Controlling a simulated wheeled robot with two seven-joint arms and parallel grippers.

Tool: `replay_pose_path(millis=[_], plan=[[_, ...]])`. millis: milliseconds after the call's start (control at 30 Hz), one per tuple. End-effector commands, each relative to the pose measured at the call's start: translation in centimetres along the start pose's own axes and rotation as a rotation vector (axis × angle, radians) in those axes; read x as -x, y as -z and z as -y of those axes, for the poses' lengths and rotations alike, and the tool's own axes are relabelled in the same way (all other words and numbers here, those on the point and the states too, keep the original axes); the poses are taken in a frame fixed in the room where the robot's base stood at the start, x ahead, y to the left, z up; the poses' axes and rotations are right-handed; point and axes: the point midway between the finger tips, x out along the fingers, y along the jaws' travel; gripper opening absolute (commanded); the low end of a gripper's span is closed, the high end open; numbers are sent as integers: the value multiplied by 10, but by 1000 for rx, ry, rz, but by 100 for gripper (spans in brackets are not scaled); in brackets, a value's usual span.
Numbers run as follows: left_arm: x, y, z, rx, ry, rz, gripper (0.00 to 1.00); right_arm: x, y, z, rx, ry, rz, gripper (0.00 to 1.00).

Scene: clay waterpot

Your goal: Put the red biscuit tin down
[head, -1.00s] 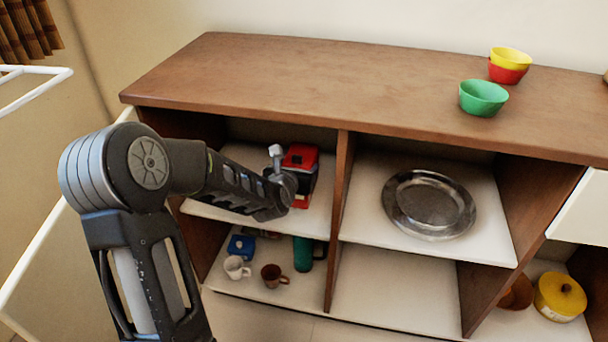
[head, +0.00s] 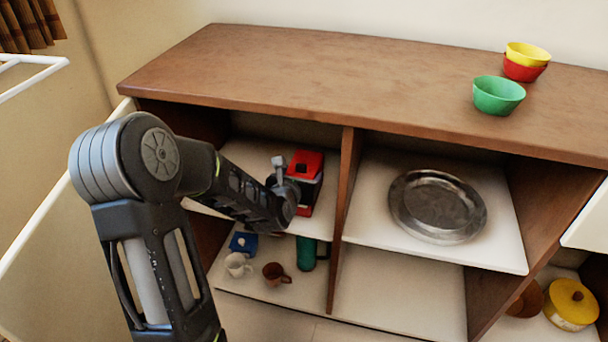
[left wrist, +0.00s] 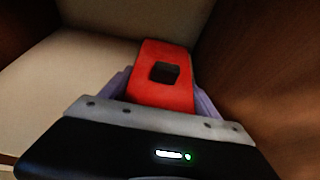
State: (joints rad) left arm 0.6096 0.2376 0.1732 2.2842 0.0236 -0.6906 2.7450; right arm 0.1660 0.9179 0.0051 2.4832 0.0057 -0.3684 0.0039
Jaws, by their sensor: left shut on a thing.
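The red biscuit tin (head: 307,166) is in the upper left compartment of the cabinet, close to the middle divider. Its top is red and its side looks dark. My left gripper (head: 286,184) reaches in from the left and is at the tin's near left side. In the left wrist view the red tin (left wrist: 165,92) sits between the fingers of my left gripper (left wrist: 163,84), which is shut on it. The tin's lower part is partly hidden, and I cannot tell whether it touches the shelf (head: 318,221). My right gripper is not in view.
A metal plate (head: 438,207) lies in the compartment to the right of the divider (head: 345,190). Mugs (head: 276,274), a blue item (head: 243,243) and a green item (head: 306,254) stand below. Bowls (head: 498,95) stand on the cabinet top (head: 330,85).

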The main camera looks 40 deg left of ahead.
Motion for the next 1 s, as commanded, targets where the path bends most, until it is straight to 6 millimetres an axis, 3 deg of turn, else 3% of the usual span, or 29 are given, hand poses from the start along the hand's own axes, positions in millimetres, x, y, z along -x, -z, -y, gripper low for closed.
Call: replay_pose_path(millis=[100, 133, 367, 767, 1000], plan=[[-2, 2, 0, -1, 0, 3, 0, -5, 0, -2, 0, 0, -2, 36], [-1, 2, 0, 0, 1, 0, 73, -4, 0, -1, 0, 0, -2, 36], [-1, 2, 0, 0, 1, 0, 92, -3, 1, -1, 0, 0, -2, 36], [1, -2, 0, 0, 1, 0, 93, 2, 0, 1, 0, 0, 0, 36], [35, -3, 0, -2, 1, 0, 93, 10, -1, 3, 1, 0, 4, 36]])
